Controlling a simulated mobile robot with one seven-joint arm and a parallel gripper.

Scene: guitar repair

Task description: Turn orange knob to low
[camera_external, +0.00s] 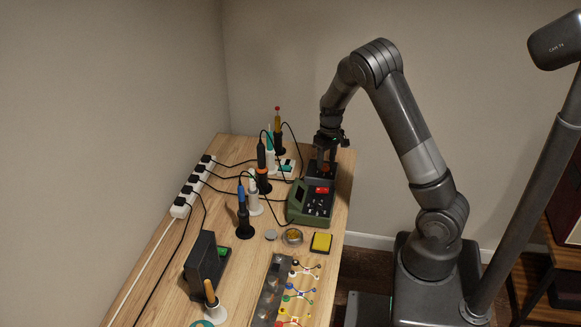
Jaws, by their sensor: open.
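A small orange-red part (326,168), which looks like the orange knob, shows at the far end of a soldering station. My gripper (325,162) points down right at it, with its fingers around or just in front of it. The fingers are open. I cannot tell whether they touch the knob, and the knob's setting is too small to read. The green and black soldering station (296,206) stands near the right edge of the workbench, with a lit red display (322,189) and several small controls on its sloped face.
Several soldering irons in stands, such as the blue-handled one (243,215), stand left of the station with looping cables. A white power strip (181,207) runs along the left edge of the wooden bench (160,275). A yellow sponge (321,242) lies in front of the station.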

